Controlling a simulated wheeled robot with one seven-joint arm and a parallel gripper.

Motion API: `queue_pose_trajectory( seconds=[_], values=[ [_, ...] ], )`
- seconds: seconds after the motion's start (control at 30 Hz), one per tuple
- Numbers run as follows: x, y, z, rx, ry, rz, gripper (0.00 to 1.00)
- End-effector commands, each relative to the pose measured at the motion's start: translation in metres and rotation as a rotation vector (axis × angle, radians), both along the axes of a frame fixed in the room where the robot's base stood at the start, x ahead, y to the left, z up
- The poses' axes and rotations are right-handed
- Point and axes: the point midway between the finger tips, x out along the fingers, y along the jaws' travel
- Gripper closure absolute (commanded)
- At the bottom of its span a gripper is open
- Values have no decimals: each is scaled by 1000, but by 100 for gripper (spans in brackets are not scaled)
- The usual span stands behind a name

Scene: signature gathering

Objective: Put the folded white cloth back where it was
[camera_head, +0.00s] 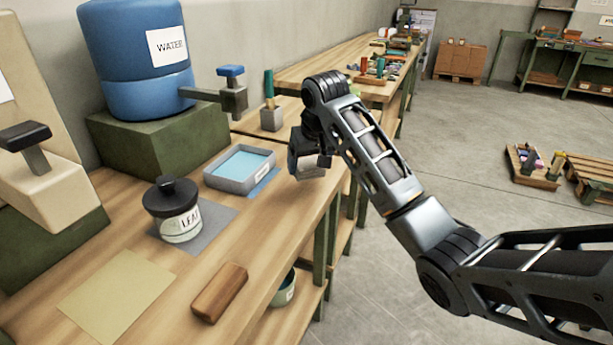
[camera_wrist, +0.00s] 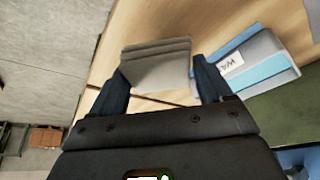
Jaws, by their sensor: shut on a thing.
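The folded white cloth (camera_wrist: 157,66) is between the two fingers of my gripper (camera_wrist: 160,86) in the wrist view, and looks grey there in layered folds. In the head view my gripper (camera_head: 307,158) is over the right edge of the wooden bench, right of the tray, with the pale cloth (camera_head: 310,168) at its tip. The gripper is shut on the cloth. The cloth appears held above the bench top, but the height of the gap is hard to tell.
A grey tray of blue liquid (camera_head: 214,179) sits on a blue mat (camera_head: 264,184). A lidded jar (camera_head: 180,222), tan sheet (camera_head: 117,296), wooden block (camera_head: 219,292) and blue water barrel (camera_head: 135,60) are nearby. A green-handled tool (camera_head: 269,85) stands in a holder (camera_head: 271,119) behind.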

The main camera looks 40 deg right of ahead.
Motion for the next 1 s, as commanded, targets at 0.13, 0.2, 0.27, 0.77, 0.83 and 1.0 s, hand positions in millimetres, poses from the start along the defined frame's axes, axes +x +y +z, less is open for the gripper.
queue_pose_trajectory(
  seconds=[0.13, 0.2, 0.27, 0.77, 0.83, 1.0],
  values=[
    [0, 7, -6, 0, 0, -1, 50],
    [0, 7, -14, 0, 1, -2, 50],
    [0, 7, -22, 0, 1, -2, 50],
    [1, 7, -45, -1, -1, 0, 50],
    [1, 7, -47, 0, -1, 0, 50],
    [1, 7, -47, -1, -1, 0, 6]
  ],
)
